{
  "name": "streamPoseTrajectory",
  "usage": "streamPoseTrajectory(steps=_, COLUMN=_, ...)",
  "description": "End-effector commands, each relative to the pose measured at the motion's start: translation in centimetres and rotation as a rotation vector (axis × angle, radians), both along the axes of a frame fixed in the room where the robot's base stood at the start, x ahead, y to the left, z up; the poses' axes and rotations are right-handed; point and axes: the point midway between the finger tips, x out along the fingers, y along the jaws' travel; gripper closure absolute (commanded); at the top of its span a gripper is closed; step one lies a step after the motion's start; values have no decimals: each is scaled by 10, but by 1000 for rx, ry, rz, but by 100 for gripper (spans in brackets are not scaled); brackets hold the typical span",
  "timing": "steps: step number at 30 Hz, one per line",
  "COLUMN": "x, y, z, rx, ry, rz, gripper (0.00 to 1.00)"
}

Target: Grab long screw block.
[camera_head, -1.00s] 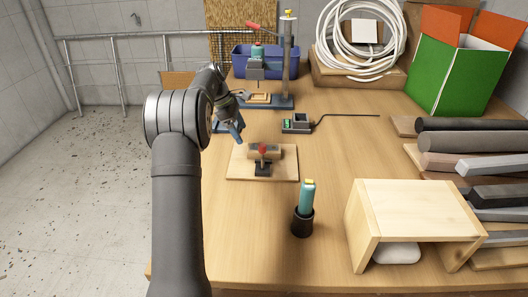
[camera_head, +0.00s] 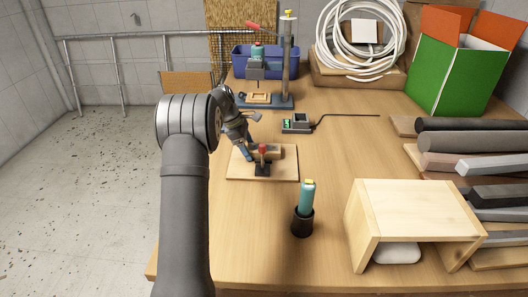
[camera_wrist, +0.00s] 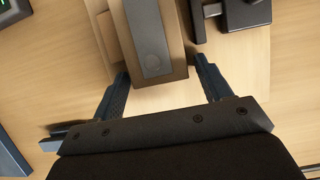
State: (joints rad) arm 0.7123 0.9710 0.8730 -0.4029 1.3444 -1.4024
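In the head view the block (camera_head: 275,152) is partly hidden behind the clamp and my gripper. In the wrist view the block (camera_wrist: 178,62) has a dark grey strip with a round screw head near its close end. My gripper (camera_wrist: 160,68) is open, with one blue finger on each side of the block's close end. I cannot tell whether either finger touches it. The head view shows my gripper (camera_head: 248,155) low at the board's left part.
A teal bottle in a black holder (camera_head: 303,222) stands in front, with a wooden shelf box (camera_head: 415,205) to its right. A soldering-iron-like device (camera_head: 296,123) and a drill press (camera_head: 287,60) stand behind. The tabletop right of the board is clear.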

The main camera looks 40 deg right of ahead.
Motion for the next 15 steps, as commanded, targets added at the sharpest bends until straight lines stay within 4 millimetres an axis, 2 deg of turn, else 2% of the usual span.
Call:
streamPoseTrajectory(steps=1, x=0, y=0, z=0, rx=0, ry=0, rz=0, gripper=40)
streamPoseTrajectory(steps=6, x=0, y=0, z=0, rx=0, ry=0, rz=0, gripper=72)
streamPoseTrajectory(steps=15, x=0, y=0, z=3, rx=-1, ry=-1, rz=-1, gripper=72)
